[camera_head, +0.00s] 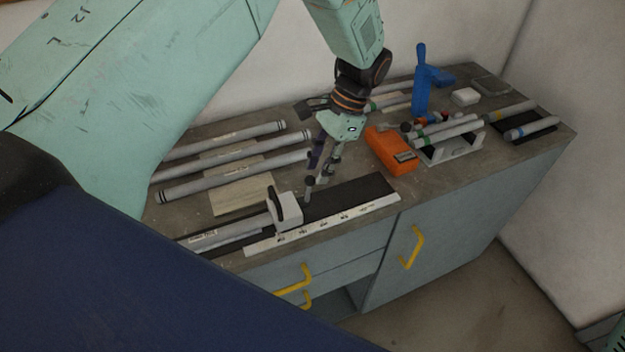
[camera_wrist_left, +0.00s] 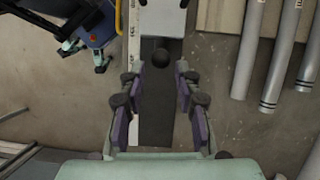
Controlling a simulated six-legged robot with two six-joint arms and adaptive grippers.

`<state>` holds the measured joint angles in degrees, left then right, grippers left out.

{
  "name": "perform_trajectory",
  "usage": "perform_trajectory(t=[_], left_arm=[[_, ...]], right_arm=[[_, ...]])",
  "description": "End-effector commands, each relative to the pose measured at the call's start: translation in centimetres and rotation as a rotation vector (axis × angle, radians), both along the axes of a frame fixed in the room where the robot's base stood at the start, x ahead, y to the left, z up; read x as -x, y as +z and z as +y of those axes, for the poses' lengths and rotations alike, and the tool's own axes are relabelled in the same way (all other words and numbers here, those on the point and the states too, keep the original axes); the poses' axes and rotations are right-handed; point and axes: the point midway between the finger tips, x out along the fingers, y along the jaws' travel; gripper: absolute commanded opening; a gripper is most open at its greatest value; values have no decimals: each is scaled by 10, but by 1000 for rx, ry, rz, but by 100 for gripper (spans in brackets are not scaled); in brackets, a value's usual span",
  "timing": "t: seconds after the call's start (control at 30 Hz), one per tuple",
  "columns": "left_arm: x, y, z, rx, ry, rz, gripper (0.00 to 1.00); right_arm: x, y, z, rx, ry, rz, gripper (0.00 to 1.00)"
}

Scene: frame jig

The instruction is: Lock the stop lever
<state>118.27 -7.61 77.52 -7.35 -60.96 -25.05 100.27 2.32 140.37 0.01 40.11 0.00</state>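The white stop block (camera_head: 289,212) sits on a dark rail (camera_head: 350,197) beside a white marked scale strip. A black curved handle (camera_head: 279,204) shows on its left side. A dark ball knob (camera_head: 309,181), seemingly the stop lever's, stands just right of the block. In the left wrist view the block (camera_wrist_left: 160,18) is at the top and the knob (camera_wrist_left: 160,57) is below it. My left gripper (camera_head: 319,168) is above the rail with its fingers apart and empty. In the left wrist view the knob lies centred, just beyond the fingertips.
Several grey tubes (camera_head: 235,150) lie at the back left of the bench. An orange device (camera_head: 390,150), a white tube cradle (camera_head: 450,150) and a blue upright tool (camera_head: 421,85) stand to the right. Yellow drawer handles (camera_head: 413,248) stick out in front.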

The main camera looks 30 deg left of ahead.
Motion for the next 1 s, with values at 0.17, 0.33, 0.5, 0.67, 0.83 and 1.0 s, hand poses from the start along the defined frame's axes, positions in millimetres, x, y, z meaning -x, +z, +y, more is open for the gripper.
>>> perform_trajectory(t=[0.17,0.33,0.5,0.67,0.83,1.0], left_arm=[[12,-26,7,1,1,3,33],[18,-45,11,1,1,2,33],[18,-53,13,1,0,-1,33],[17,-54,14,1,0,-1,33],[16,-54,13,1,0,-1,25],[16,-54,13,1,0,-1,11]], right_arm=[[0,7,0,0,1,1,52],[0,10,0,0,1,1,52],[0,11,0,0,0,0,52],[0,11,0,0,0,0,52],[0,11,0,0,1,0,52],[0,11,0,0,1,0,52]])
